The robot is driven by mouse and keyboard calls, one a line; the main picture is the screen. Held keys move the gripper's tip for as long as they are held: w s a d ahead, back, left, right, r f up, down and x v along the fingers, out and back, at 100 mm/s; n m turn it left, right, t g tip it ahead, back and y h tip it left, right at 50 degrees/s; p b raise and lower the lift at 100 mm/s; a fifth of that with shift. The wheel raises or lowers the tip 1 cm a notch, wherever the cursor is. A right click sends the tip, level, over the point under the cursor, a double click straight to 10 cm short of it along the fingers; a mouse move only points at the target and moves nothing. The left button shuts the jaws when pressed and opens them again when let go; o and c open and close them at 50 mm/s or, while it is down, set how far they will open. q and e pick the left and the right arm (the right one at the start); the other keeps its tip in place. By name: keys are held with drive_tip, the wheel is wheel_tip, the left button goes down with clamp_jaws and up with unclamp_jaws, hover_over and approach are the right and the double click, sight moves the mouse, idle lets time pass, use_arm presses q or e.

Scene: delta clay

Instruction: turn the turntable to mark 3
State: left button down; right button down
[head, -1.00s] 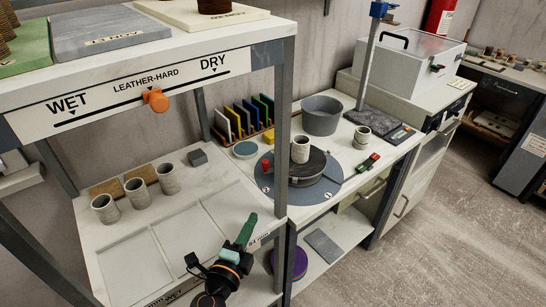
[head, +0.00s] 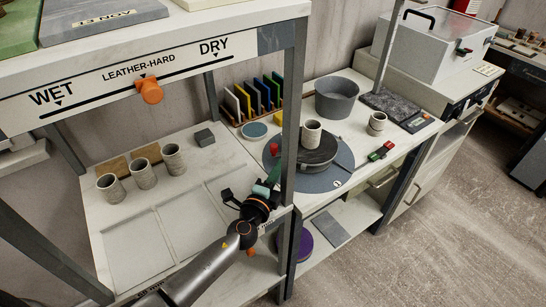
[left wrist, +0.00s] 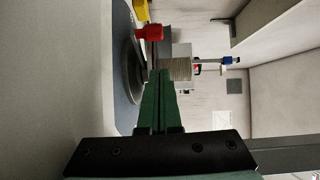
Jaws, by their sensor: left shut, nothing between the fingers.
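The turntable (head: 322,157) is a dark round wheel on a blue-grey base disc (head: 322,183), right of the rack's front post. A ribbed clay cup (head: 311,134) stands upright on it, and a red knob (head: 274,149) shows at its left. My left gripper (head: 277,170) has green fingers, partly hidden behind the post, at the turntable's near left side. In the left wrist view its fingers (left wrist: 159,75) are shut and empty, with the red knob (left wrist: 148,33) above and the cup (left wrist: 178,69) beyond the tips. I cannot read the disc's marks. My right gripper is out of view.
The rack post (head: 290,120) stands between the shelf and the turntable. Several cups (head: 143,173) stand on the shelf at left. A grey bucket (head: 337,98), a colored tile rack (head: 254,99) and a red-green block (head: 381,151) surround the turntable.

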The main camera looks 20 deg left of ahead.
use_arm(q)
drive_tip(key=shift+w+a, duration=0.7)
drive_tip(key=shift+w, duration=0.2)
drive_tip(key=shift+w+a, duration=0.65)
drive_tip(key=shift+w, duration=0.25)
drive_tip(key=shift+f, duration=0.1)
